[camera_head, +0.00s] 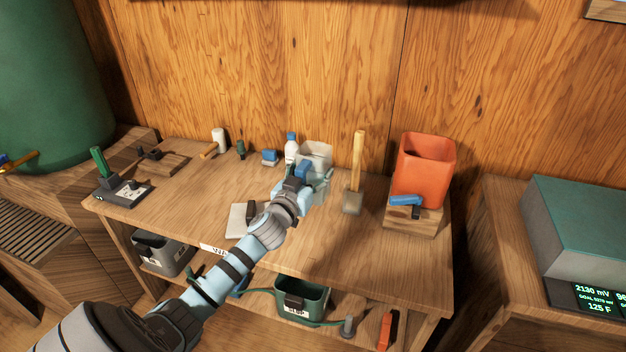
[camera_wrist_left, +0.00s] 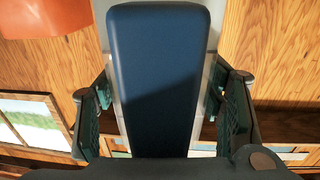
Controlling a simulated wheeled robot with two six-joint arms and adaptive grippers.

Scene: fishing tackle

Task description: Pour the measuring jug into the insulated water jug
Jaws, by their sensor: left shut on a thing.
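My left gripper (camera_head: 310,184) is over the middle of the workbench, shut on the blue handle of the pale measuring jug (camera_head: 316,151). In the left wrist view the dark blue handle (camera_wrist_left: 158,80) stands between the two fingers and hides most of the jug. My gripper hides the jug's lower part in the head view, so I cannot tell whether it touches the bench. The orange insulated water jug (camera_head: 424,166) stands upright and open-topped to the right, with a blue tap, on a wooden block. My right gripper is not in view.
A wooden-handled mallet (camera_head: 357,170) stands upright between the jugs. A white bottle with a blue cap (camera_head: 291,148) is just behind the measuring jug. A pale pad (camera_head: 240,220) lies in front. The bench (camera_head: 340,240) is clear at the front right.

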